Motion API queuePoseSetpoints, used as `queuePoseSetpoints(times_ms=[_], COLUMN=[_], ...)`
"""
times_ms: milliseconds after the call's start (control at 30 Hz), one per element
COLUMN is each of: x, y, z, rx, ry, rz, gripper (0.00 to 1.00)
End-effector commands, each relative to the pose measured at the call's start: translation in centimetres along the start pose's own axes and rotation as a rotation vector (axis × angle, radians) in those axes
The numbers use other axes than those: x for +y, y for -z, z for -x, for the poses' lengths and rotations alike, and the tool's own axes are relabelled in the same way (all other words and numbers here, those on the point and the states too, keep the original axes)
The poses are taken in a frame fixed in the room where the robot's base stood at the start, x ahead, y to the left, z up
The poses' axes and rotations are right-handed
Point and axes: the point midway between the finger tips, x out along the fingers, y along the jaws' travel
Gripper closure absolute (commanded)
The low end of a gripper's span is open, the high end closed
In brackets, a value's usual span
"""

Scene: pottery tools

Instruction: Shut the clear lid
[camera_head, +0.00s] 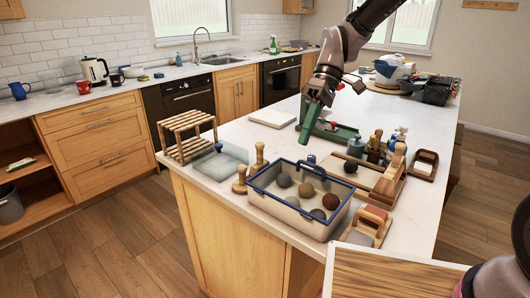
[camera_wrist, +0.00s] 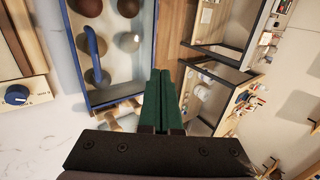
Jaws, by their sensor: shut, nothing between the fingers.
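A clear, pale panel (camera_head: 222,166) with a blue knob (camera_head: 218,147) lies on the counter, left of the blue-rimmed box; it looks like the clear lid. The box (camera_head: 287,213) has pale sides and holds several round clay balls, with a blue arched handle (camera_head: 312,166) at its far side. The box also shows in the wrist view (camera_wrist: 112,98), its handle (camera_wrist: 93,45) over the balls. I cannot tell whether a clear sheet covers it. My green-fingered gripper (camera_head: 303,141) is shut and empty, above the counter beyond the box; its fingers also show in the wrist view (camera_wrist: 160,72).
A slatted wooden rack (camera_head: 187,136) stands left of the panel. Wooden stamps (camera_head: 260,158) stand between panel and box. A wooden tool tray (camera_head: 386,184) with bottles and a green tray (camera_head: 340,133) lie right. A wooden block (camera_head: 370,222) is near the front edge.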

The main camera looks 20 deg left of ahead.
Motion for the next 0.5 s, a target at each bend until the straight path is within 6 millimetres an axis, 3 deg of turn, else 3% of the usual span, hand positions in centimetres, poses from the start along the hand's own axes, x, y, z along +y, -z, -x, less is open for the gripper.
queuePoseSetpoints(times_ms=[200, 500], x=[3.9, 8.0], y=[0.0, 0.1], z=[-0.3, -1.4], rx=[-0.002, -0.005], ry=[0.212, 0.463], rz=[-0.004, 0.001], gripper=[1.00, 1.00])
